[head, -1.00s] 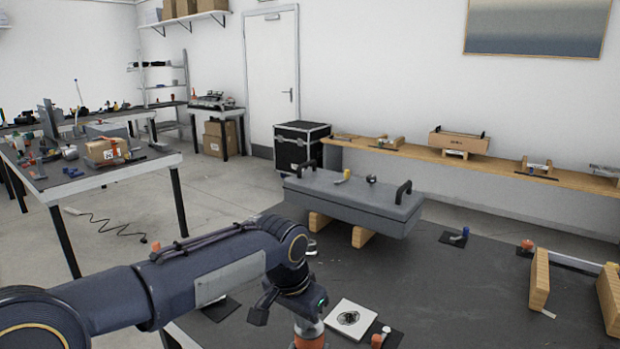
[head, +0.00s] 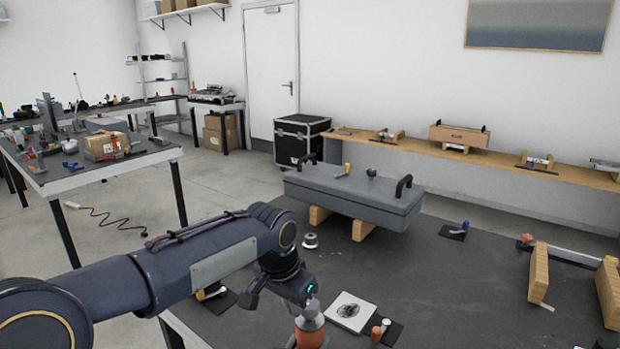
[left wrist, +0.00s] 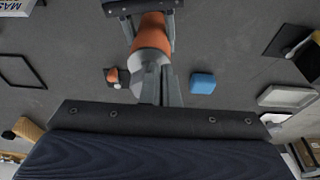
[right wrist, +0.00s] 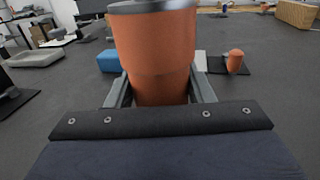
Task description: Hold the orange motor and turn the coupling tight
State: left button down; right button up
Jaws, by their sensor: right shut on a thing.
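The orange motor (head: 309,337) stands upright at the bottom of the head view, with a grey tapered piece, apparently the coupling (head: 311,314), on top. My right gripper (right wrist: 162,92) is shut on the motor (right wrist: 155,55), one finger on each side of its orange body. My left gripper (head: 309,294) is just above the grey piece in the head view. In the left wrist view its two fingers (left wrist: 161,84) are close together and overlap the grey piece (left wrist: 152,60). What lies between the fingertips is hidden.
A white square plate (head: 350,312) and a small orange part (head: 376,333) lie right of the motor. A small round metal part (head: 310,241) lies behind. A grey case (head: 350,195) rests on wooden blocks.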

pick_arm(q)
jog(key=shift+a, duration=0.1)
jog(key=w+v, duration=0.1)
jog(key=v, duration=0.5)
jog(key=shift+s+d, duration=0.2)
dwell(0.4)
jog(key=shift+r, duration=0.15)
jog(key=shift+s+d+f, duration=0.25)
jog(key=shift+d+f, duration=0.2)
jog(key=shift+f, duration=0.55)
jog(key=shift+s+d+f, duration=0.25)
jog(key=shift+d+f, duration=0.25)
jog(key=shift+f, duration=0.55)
jog(key=shift+s+d+f, duration=0.25)
jog(key=shift+d+f, duration=0.2)
jog(key=shift+f, duration=0.55)
jog(key=shift+w, duration=0.25)
